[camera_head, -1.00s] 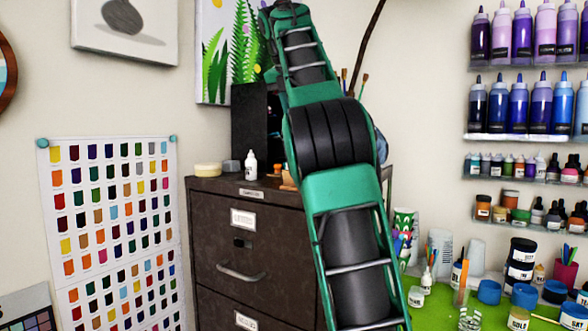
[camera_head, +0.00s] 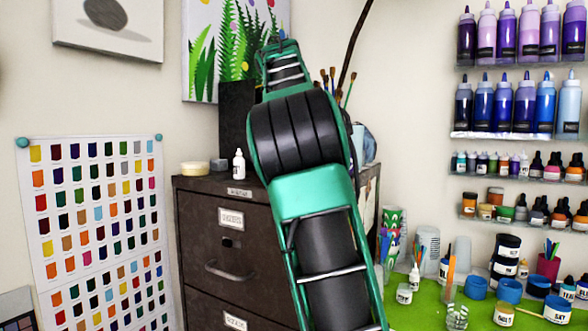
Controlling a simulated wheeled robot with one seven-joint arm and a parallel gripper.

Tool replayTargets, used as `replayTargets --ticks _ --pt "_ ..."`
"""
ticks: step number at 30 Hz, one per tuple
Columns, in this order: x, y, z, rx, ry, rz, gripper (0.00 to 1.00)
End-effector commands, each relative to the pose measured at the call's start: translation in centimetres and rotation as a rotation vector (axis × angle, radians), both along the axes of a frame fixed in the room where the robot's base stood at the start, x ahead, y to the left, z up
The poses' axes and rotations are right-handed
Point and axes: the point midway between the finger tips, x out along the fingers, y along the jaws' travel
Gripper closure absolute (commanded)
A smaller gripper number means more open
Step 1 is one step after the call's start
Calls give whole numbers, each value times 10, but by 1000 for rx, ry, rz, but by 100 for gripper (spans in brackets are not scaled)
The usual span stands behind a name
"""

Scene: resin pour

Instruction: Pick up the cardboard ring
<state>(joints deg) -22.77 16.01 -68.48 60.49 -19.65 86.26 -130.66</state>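A low, round, pale tan thing (camera_head: 194,168) lies on top of the dark brown filing cabinet (camera_head: 196,240), near its left front corner. It may be the cardboard ring, but from this low angle I cannot see whether it has a hole. My green and black arm rises across the middle of the view, in front of the cabinet's right part. My gripper does not show; the far end of the arm is hidden behind its nearer links. Nothing is seen touching the tan thing.
A small grey thing (camera_head: 219,165) and a white bottle (camera_head: 239,164) stand just right of the tan thing. A dark box (camera_head: 236,120) and brushes (camera_head: 337,88) are behind. A green work surface (camera_head: 428,306) with jars and cups is at right, below bottle shelves.

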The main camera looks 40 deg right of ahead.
Motion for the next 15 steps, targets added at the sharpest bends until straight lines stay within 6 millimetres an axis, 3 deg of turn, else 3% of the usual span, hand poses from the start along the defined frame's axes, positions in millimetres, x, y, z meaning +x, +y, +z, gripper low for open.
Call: replayTargets --ticks 11,15 --pt "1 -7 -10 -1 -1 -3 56" --pt "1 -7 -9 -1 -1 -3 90"
